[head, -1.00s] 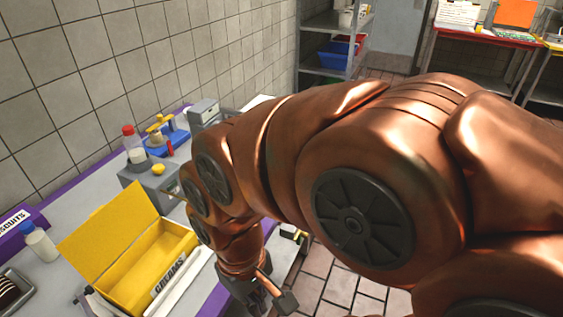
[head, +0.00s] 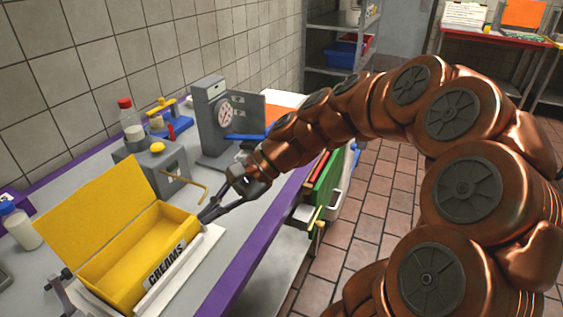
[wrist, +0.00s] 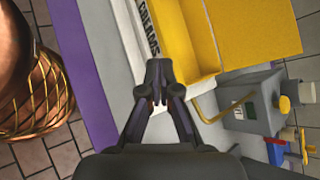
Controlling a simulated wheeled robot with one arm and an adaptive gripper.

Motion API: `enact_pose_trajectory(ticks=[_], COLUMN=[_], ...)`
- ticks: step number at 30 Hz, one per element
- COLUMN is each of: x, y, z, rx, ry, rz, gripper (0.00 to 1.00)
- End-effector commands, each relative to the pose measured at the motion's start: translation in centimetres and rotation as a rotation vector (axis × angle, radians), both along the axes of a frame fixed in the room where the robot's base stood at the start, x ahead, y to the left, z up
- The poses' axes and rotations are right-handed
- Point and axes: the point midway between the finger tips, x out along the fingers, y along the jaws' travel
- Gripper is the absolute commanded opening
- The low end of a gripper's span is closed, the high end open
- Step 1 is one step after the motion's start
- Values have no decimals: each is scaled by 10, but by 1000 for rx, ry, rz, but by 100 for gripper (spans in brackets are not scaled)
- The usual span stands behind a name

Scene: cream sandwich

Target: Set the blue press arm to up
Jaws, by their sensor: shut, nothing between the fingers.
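The blue press arm (head: 243,137) is a flat blue bar on the grey press (head: 212,110) with a round gauge, at the back of the counter in the head view. It lies roughly level, and its right end meets my arm's outline, so part of it may be hidden. I cannot make it out in the wrist view. My gripper (head: 207,217) is shut and empty, in front of and below the press, close to the right end of the yellow box. Its fingers also show in the wrist view (wrist: 157,72), pointing toward that box.
The open yellow box (head: 125,290) labelled CREAMS stands front left. A grey box (head: 172,177) with a yellow bent lever (head: 190,184) stands behind it. A blue-based yellow device (head: 170,127) and bottles stand further back. The counter has a purple edge (head: 255,250).

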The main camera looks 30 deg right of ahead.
Motion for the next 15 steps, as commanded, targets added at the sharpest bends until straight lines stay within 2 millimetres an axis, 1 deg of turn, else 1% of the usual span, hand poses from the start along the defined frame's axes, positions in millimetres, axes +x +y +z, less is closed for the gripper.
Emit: enact_pose_trajectory(ticks=[1, 2, 3, 5, 6, 7, 8, 9, 11, 12, 15], x=[20, 30, 43, 61, 71, 78, 84, 90, 95, 97, 96], y=[-20, -32, -49, -79, -102, -120, -139, -163, -200, -224, -275], z=[-11, -11, -13, -14, -17, -19, -21, -24, -31, -34, -45], rx=[80, 129, 194, 294, 361, 413, 463, 530, 625, 682, 804], ry=[20, 31, 51, 74, 89, 101, 111, 123, 140, 148, 163], rz=[-98, -153, -227, -335, -409, -463, -515, -582, -673, -729, -841], gripper=[0, 0, 0, 0, 0, 0, 0, 0, 0, 0, 0])
